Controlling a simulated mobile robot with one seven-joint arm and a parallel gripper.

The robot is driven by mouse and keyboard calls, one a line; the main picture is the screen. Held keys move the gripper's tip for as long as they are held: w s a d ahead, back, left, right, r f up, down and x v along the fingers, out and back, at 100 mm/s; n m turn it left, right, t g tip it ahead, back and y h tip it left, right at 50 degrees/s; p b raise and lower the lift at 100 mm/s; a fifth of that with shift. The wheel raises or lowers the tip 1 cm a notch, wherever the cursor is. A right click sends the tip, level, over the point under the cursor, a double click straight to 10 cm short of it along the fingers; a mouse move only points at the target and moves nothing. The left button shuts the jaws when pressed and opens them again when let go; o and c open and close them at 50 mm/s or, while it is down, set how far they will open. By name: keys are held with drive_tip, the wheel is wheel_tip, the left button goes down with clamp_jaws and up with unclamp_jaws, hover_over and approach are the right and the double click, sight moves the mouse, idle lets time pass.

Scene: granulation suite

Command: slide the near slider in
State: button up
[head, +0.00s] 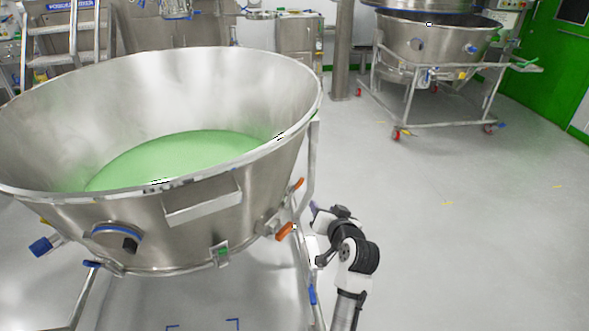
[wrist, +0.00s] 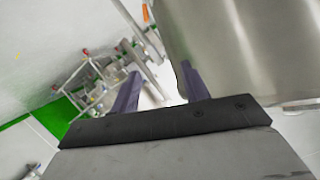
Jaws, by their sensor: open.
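A large steel bowl (head: 170,225) with green contents stands at the left on a wheeled frame. No part is clearly recognisable as the near slider. Fittings with orange handles (head: 285,231) sit on the bowl's right side, close to my gripper (head: 314,210). In the wrist view my gripper (wrist: 158,88) is open, its two purple fingers apart with nothing visible between them. The bowl's steel wall (wrist: 235,45) fills the upper right there, close to the right finger. An orange piece (wrist: 146,14) shows at the top of the wrist view. Contact cannot be told.
A second steel vessel (head: 425,42) on a wheeled frame (head: 440,124) stands at the back right. A steel post (head: 341,55) rises behind the bowl. A ladder (head: 65,45) is at the back left, and a green door (head: 555,60) is at the far right. The right floor is clear.

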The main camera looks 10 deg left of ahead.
drive_tip(key=a+r+n+t+b, duration=0.1)
drive_tip(key=a+r+t, duration=0.3)
drive_tip(key=a+r, duration=0.4)
wheel_tip(320, 180, up, 6)
drive_tip(key=shift+s+f+n+b, duration=0.2)
drive_tip(key=shift+s+n+b, duration=0.2)
drive_tip(key=shift+n, duration=0.5)
